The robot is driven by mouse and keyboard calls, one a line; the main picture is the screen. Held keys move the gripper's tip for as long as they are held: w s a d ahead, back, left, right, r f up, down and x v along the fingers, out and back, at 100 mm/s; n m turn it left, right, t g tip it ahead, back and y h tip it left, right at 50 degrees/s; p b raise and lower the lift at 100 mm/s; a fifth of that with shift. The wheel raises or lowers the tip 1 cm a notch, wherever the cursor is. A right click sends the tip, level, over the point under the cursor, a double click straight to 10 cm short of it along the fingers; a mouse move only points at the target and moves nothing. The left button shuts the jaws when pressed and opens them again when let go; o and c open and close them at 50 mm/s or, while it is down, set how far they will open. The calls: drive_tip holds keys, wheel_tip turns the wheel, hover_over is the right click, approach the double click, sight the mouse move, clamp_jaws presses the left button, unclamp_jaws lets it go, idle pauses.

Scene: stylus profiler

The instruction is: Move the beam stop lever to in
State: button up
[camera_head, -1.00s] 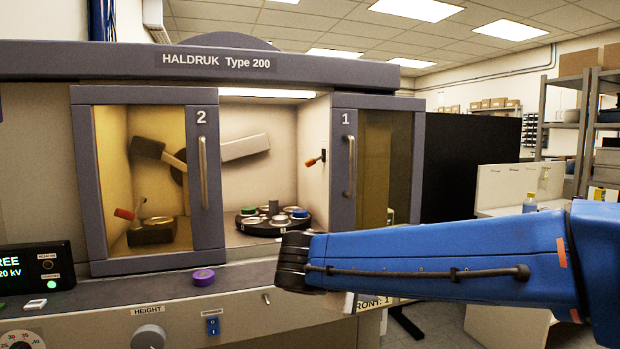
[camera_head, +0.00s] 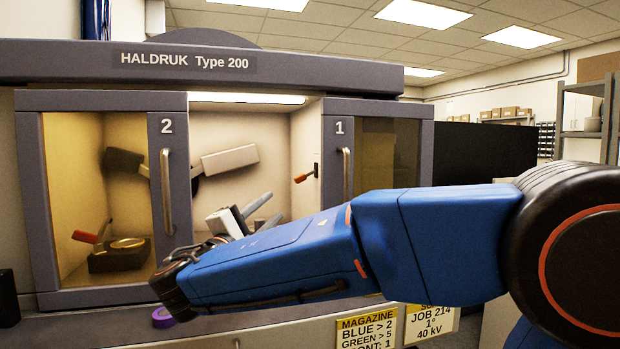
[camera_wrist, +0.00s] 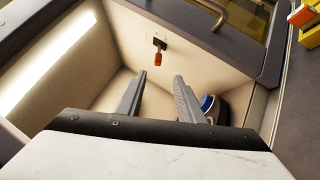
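A small lever with an orange handle (camera_head: 305,176) is mounted on the right inner wall of the open middle bay, beside door 1. In the wrist view the orange handle (camera_wrist: 158,58) hangs down from a dark bracket. A second lever with a red handle (camera_head: 86,237) stands behind the glass of door 2. I see no label saying which is the beam stop lever. My gripper (camera_wrist: 158,80) is open and empty, its fingers pointing into the bay. The orange handle appears just beyond the fingertips, between them and not touched. In the head view my gripper (camera_head: 262,210) is below and left of it.
Door 1 (camera_head: 380,150) and door 2 (camera_head: 95,195) flank the opening with vertical handles. A rotary holder with a blue-topped piece (camera_wrist: 208,103) sits low in the bay, close to my right finger. A purple ring (camera_head: 163,317) lies on the front ledge.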

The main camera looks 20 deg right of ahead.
sight(298, 181)
drive_tip(key=x, duration=1.8)
drive_tip(key=shift+w+a+r, duration=0.15)
drive_tip(key=shift+w, duration=0.2)
clamp_jaws()
